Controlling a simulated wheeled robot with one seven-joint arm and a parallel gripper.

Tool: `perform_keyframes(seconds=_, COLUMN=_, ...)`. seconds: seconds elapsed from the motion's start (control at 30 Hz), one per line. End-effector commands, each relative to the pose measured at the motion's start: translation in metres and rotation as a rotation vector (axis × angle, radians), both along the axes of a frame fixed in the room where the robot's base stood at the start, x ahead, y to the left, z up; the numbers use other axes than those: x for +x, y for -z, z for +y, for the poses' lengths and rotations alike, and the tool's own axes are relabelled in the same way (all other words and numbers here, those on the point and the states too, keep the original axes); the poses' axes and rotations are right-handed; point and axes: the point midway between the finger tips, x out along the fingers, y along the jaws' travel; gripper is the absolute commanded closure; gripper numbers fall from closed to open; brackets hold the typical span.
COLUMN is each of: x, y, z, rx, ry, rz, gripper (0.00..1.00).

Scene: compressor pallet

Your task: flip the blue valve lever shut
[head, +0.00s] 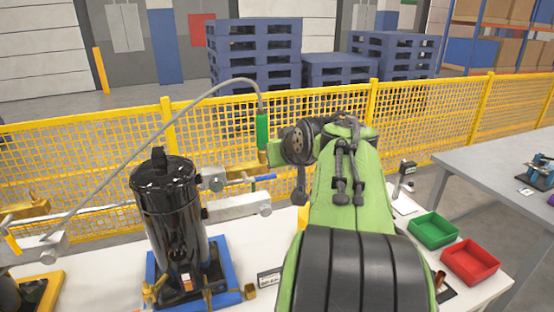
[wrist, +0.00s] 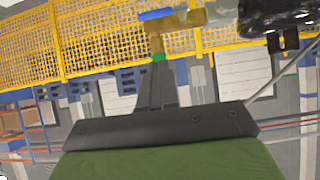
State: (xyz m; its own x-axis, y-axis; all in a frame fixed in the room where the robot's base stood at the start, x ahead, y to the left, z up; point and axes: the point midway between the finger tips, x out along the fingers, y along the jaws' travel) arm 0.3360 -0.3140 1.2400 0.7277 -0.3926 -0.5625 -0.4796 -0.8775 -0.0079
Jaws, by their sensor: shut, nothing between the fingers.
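The blue valve lever (head: 264,178) is a short, roughly level bar on a brass valve (head: 244,168), to the right of the black tank's top. In the wrist view, the blue lever (wrist: 155,14) juts left from the brass valve (wrist: 192,18), near the top edge. My gripper (wrist: 157,72) is shut and empty, its dark fingers pointing toward the brass fitting. The fingertips overlap a small green part below that fitting in the picture; I cannot tell whether they touch. In the head view my green arm hides the fingers.
The black tank (head: 172,215) stands on a blue base, left of my arm. A grey hose (head: 190,103) arches to a green sleeve (head: 262,131) above the valve. Green (head: 433,230) and red (head: 470,262) bins sit at right. A yellow fence (head: 420,120) runs behind.

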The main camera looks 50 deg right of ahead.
Motion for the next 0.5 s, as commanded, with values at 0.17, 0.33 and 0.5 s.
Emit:
perform_keyframes(seconds=0.17, x=-0.0007, y=-0.001, z=-0.0036, rx=-0.004, ry=0.004, rz=-0.005, gripper=1.0)
perform_keyframes(seconds=0.33, x=-0.0007, y=-0.0008, z=-0.0034, rx=-0.004, ry=0.004, rz=-0.004, gripper=1.0)
perform_keyframes(seconds=0.5, x=0.0065, y=0.0059, z=-0.0072, rx=-0.002, ry=0.002, rz=-0.002, gripper=1.0)
